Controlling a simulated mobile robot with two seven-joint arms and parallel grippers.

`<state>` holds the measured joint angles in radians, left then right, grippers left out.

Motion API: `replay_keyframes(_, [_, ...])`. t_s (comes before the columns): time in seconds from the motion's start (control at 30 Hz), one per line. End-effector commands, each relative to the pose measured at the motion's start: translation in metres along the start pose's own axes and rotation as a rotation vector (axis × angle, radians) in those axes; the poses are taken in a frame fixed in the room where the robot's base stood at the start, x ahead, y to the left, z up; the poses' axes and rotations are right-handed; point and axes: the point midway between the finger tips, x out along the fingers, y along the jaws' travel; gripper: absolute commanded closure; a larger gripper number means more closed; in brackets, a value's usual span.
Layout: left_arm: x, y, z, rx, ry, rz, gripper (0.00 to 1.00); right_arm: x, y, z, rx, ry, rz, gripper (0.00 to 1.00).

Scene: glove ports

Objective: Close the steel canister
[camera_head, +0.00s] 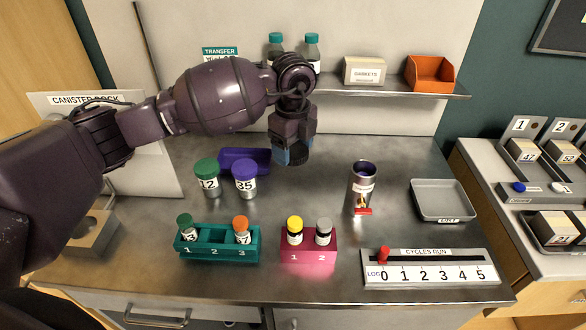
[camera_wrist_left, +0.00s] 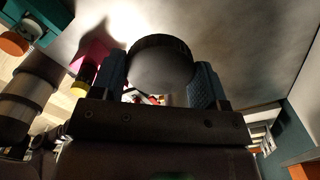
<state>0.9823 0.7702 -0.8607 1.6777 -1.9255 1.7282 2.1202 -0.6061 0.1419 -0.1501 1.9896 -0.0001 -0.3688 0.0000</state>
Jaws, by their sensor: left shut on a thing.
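The steel canister (camera_head: 361,190) stands upright on the bench right of centre. Its top is open, showing a purple inside, and a red and brass latch is on its front near the base. My left gripper (camera_head: 292,152) points down behind and left of the canister, above the bench and apart from it. In the left wrist view a dark round lid (camera_wrist_left: 161,62) sits between the blue fingertips, and the gripper is shut on it. In the head view the lid is mostly hidden by the fingers. My right gripper is not in view.
Purple-lidded (camera_head: 245,179) and green-lidded (camera_head: 207,178) jars stand left, before a purple tray (camera_head: 231,156). A teal rack (camera_head: 218,246) and pink rack (camera_head: 308,248) hold vials in front. A grey tray (camera_head: 443,201) and counter board (camera_head: 430,268) lie right. A shelf (camera_head: 390,88) runs behind.

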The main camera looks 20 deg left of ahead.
Motion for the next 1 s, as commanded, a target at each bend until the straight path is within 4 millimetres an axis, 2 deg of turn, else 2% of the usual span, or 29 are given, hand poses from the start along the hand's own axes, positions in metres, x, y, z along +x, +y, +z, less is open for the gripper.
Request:
replay_keyframes(0.03, [-0.014,-0.001,0.0,0.001,-0.002,-0.004,0.55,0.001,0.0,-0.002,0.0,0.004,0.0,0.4])
replay_keyframes(0.2, [-0.046,0.0,0.0,0.0,-0.001,-0.002,0.55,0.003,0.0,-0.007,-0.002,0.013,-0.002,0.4])
replay_keyframes(0.4, [-0.068,0.0,0.0,0.0,0.0,-0.001,0.55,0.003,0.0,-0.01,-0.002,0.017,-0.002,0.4])
replay_keyframes(0.87, [-0.074,0.0,0.0,0.0,0.0,0.0,0.55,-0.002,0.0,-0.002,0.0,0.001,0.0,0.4])
replay_keyframes(1.0, [-0.074,0.0,0.0,0.008,0.0,0.0,0.55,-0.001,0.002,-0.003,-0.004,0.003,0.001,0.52])
